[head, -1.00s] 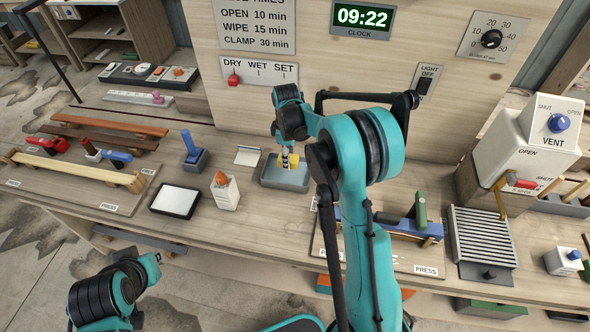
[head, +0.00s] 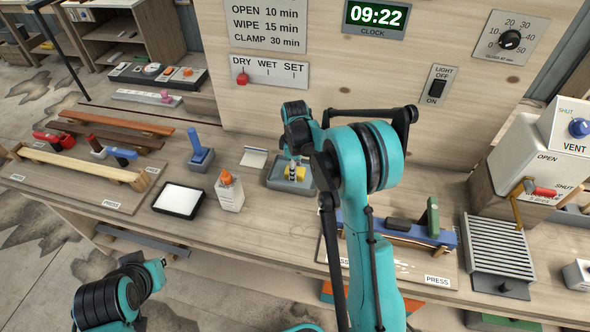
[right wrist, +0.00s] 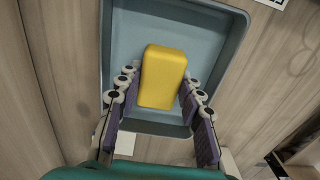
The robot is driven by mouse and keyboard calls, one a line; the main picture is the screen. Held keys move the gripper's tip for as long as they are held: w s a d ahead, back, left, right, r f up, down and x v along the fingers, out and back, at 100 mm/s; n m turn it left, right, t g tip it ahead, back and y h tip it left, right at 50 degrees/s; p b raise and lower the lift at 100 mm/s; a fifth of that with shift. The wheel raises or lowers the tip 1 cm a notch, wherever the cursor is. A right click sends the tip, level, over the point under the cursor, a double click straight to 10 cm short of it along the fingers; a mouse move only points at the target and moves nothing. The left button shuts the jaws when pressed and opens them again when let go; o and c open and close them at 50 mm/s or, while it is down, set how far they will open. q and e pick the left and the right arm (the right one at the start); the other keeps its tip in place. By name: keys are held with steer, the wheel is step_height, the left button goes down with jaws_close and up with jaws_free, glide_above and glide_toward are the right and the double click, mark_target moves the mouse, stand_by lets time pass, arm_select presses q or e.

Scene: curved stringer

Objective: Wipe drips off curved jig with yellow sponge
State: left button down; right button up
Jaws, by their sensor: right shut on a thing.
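The yellow sponge (right wrist: 162,77) lies in a shallow grey tray (right wrist: 232,45) in the right wrist view. My right gripper (right wrist: 160,88) has its fingers on both long sides of the sponge, shut on it.
A white bottle with an orange cap (head: 229,192) and a black-rimmed white pad (head: 180,199) stand left of the tray. A second jig with a pale curved strip (head: 75,164) is at far left. A ribbed grey rack (head: 500,245) and vent box (head: 535,160) are at right.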

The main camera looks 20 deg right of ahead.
steer(key=shift+f+b, duration=0.5)
steer(key=shift+f, duration=0.05)
stand_by(1.9)
steer(key=shift+r, duration=0.1)
steer(key=shift+r+p, duration=2.25)
steer(key=shift+r, duration=1.2)
